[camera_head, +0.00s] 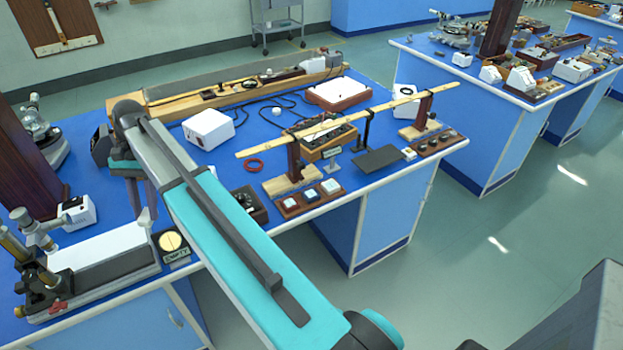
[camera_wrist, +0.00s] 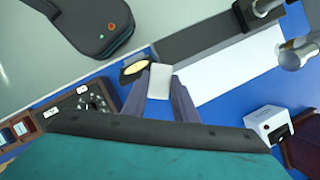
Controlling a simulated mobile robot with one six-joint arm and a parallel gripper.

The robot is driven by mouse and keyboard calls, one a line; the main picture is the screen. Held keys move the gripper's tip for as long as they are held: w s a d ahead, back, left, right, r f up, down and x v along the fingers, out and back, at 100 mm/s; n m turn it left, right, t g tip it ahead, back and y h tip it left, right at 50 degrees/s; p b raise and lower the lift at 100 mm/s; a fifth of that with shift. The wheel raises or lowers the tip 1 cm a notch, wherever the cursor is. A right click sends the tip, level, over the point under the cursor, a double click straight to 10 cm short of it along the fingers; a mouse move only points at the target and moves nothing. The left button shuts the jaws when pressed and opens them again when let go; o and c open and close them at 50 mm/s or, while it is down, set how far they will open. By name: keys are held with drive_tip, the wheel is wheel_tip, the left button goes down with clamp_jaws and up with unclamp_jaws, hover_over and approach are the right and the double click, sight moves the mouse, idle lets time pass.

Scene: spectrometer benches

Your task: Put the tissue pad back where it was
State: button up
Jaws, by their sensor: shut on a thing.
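My gripper (camera_head: 146,208) is over the near left bench, beside the right end of a long instrument with a white top (camera_head: 98,252). In the wrist view my gripper (camera_wrist: 160,96) has its two fingers on either side of a small white pad, the tissue pad (camera_wrist: 160,80), and is shut on it. The pad also shows as a pale piece at the fingertips in the head view (camera_head: 147,216). Whether it touches the surface below cannot be told. The place it came from cannot be identified.
A dark holder with a yellow disc (camera_head: 170,241) and a label reading "EMPTY" lies close to the gripper. A white box (camera_head: 208,128), a dark box with knobs (camera_head: 249,203) and a tray of small blocks (camera_head: 308,198) stand to the right. A microscope (camera_head: 40,130) is at left.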

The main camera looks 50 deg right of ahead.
drive_tip(key=shift+a+r, duration=0.1)
drive_tip(key=shift+m, duration=0.3)
drive_tip(key=shift+s+m, duration=0.1)
drive_tip(key=shift+m, duration=0.2)
drive_tip(key=shift+s+d+f+m+t, duration=0.2)
drive_tip(key=shift+s+d+m+t, duration=0.15)
drive_tip(key=shift+m+t, duration=0.45)
drive_tip(key=s+d+m+t+b, duration=0.1)
drive_tip(key=d+m, duration=0.2)
drive_tip(key=d, duration=0.1)
drive_tip(key=s+d+f+m+t+b, duration=0.1)
drive_tip(key=s+d+m, duration=0.1)
drive_tip(key=d, duration=0.3)
drive_tip(key=s+d+m+b, duration=0.2)
drive_tip(key=d+m, duration=0.2)
drive_tip(key=d, duration=0.1)
drive_tip(key=shift+d+f+t, duration=0.1)
drive_tip(key=shift+f+t, duration=0.25)
drive_tip(key=shift+t, duration=0.05)
drive_tip(key=s+d+f+m+t+h+b, duration=0.1)
drive_tip(key=s+d+f+m+b, duration=0.2)
drive_tip(key=s+d, duration=1.3)
drive_tip(key=s+d+f+m+t+h+b, duration=0.2)
drive_tip(key=s+d+m+b, duration=0.6)
drive_tip(key=s+d, duration=0.8)
drive_tip(key=shift+d+f+m, duration=0.5)
drive_tip(key=shift+m, duration=0.5)
drive_tip(key=shift+w+d+r+p, duration=0.2)
drive_tip(key=shift+w+p, duration=0.05)
drive_tip(key=shift+p, duration=0.85)
